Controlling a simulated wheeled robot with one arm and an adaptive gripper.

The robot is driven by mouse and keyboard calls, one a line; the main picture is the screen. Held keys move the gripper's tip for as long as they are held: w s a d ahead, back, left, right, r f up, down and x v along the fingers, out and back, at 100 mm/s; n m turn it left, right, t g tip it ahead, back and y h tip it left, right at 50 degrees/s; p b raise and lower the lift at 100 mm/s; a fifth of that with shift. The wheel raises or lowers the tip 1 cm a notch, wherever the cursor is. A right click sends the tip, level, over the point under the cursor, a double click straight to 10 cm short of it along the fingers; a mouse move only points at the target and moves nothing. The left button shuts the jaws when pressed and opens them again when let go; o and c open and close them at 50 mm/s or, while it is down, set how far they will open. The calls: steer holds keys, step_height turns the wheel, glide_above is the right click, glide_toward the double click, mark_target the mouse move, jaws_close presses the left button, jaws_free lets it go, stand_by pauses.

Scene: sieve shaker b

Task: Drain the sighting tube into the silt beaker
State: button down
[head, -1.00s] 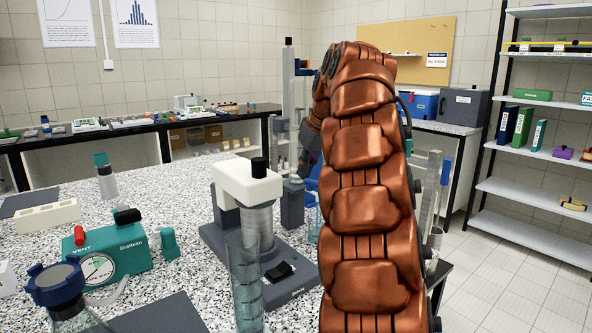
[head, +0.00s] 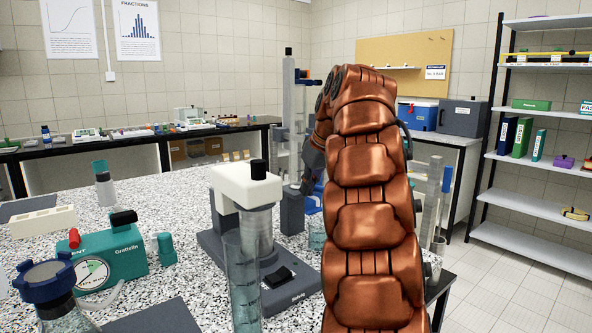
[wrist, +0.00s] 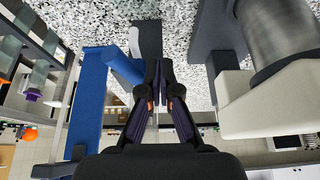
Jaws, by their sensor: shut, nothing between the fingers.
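My gripper (wrist: 160,78) is shut and empty in the wrist view, its dark fingertips together between a blue upright (wrist: 88,100) and the pale shaker head. In the head view its dark end (head: 311,178) shows left of my copper arm, just right of the shaker. A small clear beaker (head: 317,234), perhaps the silt beaker, stands partly hidden behind my arm. No contact with either is visible.
The sieve shaker (head: 243,186), with a white head and grey base, stands close left of my gripper. A teal vent device (head: 105,262) and a blue-collared flask (head: 45,275) are at left. A clear upright column (head: 432,195) stands right of my arm.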

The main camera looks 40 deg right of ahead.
stand_by(0.3)
steer(key=shift+d+r, duration=0.1)
steer(key=shift+d, duration=0.6)
